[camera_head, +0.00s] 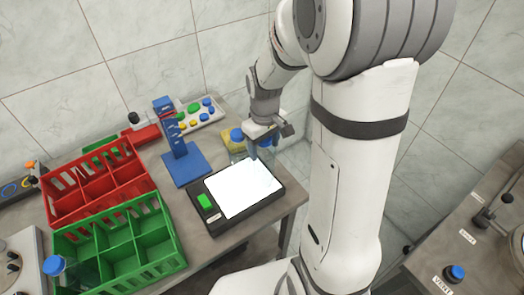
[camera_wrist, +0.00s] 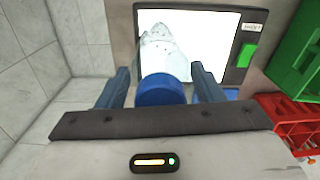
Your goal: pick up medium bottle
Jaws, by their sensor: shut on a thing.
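My gripper (camera_head: 262,143) is above the back right edge of the light panel (camera_head: 240,188). In the wrist view its two fingers (camera_wrist: 162,78) stand on either side of a blue cap (camera_wrist: 162,91). They are shut on the bottle, a clear one (camera_wrist: 163,50) whose see-through body reaches out over the bright white panel.
A red crate (camera_head: 75,188) and a green crate (camera_head: 120,215) with compartments stand left of the panel. A blue-capped bottle (camera_head: 55,265) is at the green crate's left corner. A blue stand (camera_head: 186,168) is behind the panel. A tiled wall lies behind the table.

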